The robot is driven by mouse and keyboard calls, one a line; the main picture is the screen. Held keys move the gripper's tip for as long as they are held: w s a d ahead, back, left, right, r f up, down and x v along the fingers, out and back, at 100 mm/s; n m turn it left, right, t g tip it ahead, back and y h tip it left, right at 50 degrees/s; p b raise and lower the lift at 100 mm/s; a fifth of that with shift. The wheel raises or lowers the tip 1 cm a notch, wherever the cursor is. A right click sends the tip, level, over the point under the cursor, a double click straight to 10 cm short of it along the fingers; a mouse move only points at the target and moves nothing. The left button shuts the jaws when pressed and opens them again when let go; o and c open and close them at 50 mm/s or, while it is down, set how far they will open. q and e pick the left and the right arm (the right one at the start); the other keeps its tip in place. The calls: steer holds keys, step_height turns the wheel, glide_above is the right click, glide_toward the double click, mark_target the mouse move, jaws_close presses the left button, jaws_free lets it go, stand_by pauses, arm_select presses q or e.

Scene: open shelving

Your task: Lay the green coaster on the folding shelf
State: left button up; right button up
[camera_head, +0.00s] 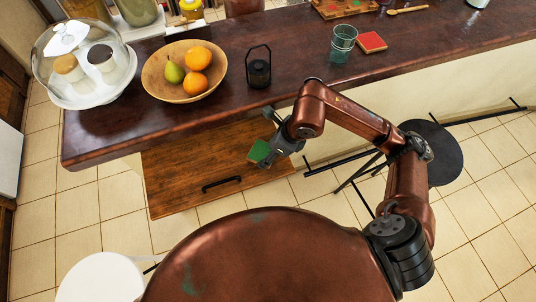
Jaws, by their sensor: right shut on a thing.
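The green coaster (258,150) is a small flat green square. My right gripper (266,156) is shut on the coaster at its right side, and its fingers partly cover it. The folding shelf (185,171) is a brown wooden panel with a black handle, below the front edge of the counter. The coaster shows in front of the right part of this panel. I cannot tell whether it touches the wood or hangs above it. My left gripper is not in view.
The dark counter (300,72) overhangs just behind the gripper. On it stand a fruit bowl (152,87), a black lantern (258,72), a glass (342,43), a red coaster (372,42) and a domed cake stand (90,98). A round black stool (440,150) is at the right.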

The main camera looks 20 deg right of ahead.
steer(key=shift+w+f, duration=0.25)
steer(key=shift+f, duration=0.15)
steer(key=shift+w+f, duration=0.1)
steer(key=shift+f, duration=1.5)
steer(key=shift+f, duration=0.15)
steer(key=o, duration=1)
steer(key=shift+r, duration=0.35)
steer(key=v, duration=1.1)
steer(key=shift+r, duration=0.35)
